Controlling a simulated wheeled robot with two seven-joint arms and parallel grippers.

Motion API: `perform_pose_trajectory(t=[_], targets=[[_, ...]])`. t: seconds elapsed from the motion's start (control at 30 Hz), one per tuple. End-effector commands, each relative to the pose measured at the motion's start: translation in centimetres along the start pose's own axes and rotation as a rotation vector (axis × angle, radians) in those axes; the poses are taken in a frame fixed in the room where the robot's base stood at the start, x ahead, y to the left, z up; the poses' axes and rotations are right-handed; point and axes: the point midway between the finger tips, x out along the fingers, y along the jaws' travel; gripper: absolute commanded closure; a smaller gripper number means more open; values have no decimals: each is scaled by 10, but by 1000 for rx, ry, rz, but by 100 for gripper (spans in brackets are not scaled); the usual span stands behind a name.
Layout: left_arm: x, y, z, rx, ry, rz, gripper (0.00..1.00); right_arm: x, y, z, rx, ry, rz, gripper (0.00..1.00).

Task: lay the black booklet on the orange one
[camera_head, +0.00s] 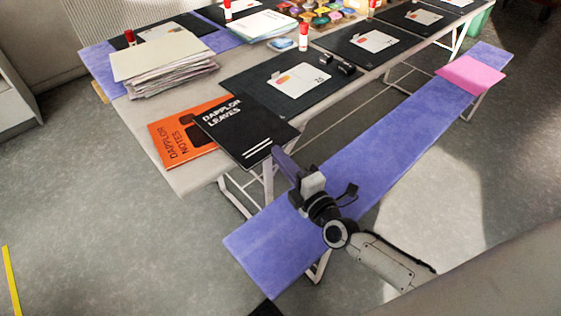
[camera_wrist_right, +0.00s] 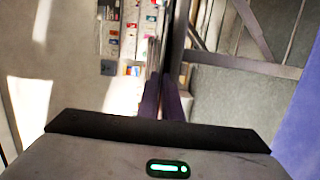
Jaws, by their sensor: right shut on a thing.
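The black booklet (camera_head: 243,127), with white lettering reading "DAPPLOR LEAVES", covers the right part of the orange booklet (camera_head: 177,140) in the head view. My right gripper (camera_head: 281,160) is shut on the black booklet's near right edge, which sticks out past the table edge. In the right wrist view my fingers (camera_wrist_right: 166,98) pinch the booklet, seen nearly edge-on as a thin dark strip. The orange booklet lies flat at the table's near corner, its right side hidden. I cannot tell whether the two booklets touch. My left gripper is not in view.
A paper stack (camera_head: 163,66) stands behind the orange booklet on the table (camera_head: 196,179). A dark mat (camera_head: 250,83) with a card (camera_head: 299,80) and small black items (camera_head: 337,63) lies beyond the black booklet. A purple bench (camera_head: 400,130) runs below my right arm, with a pink cushion (camera_head: 470,74).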

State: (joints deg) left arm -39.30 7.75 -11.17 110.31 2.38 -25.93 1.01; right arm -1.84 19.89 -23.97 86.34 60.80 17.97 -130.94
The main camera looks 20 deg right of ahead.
Motion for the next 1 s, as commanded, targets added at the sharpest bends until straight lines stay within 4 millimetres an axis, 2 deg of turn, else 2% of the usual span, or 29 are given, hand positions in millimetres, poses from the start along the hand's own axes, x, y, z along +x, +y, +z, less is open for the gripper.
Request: perform_pose_trajectory(t=[0.3, 0.33, 0.43, 0.77, 0.87, 1.0], targets=[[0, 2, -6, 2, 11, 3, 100, 0, -1, 0, 0, -1, 3, 100], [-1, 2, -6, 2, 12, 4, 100, 0, -2, 0, 0, -1, 2, 91], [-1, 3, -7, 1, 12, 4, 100, 0, -1, 0, 0, 0, 2, 76], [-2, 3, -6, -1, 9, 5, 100, 0, 2, 0, 1, 0, 2, 76], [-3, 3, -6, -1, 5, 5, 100, -10, 0, 0, 1, 0, -2, 76], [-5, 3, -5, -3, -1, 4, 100, -36, 1, -1, 0, 1, -4, 76]])
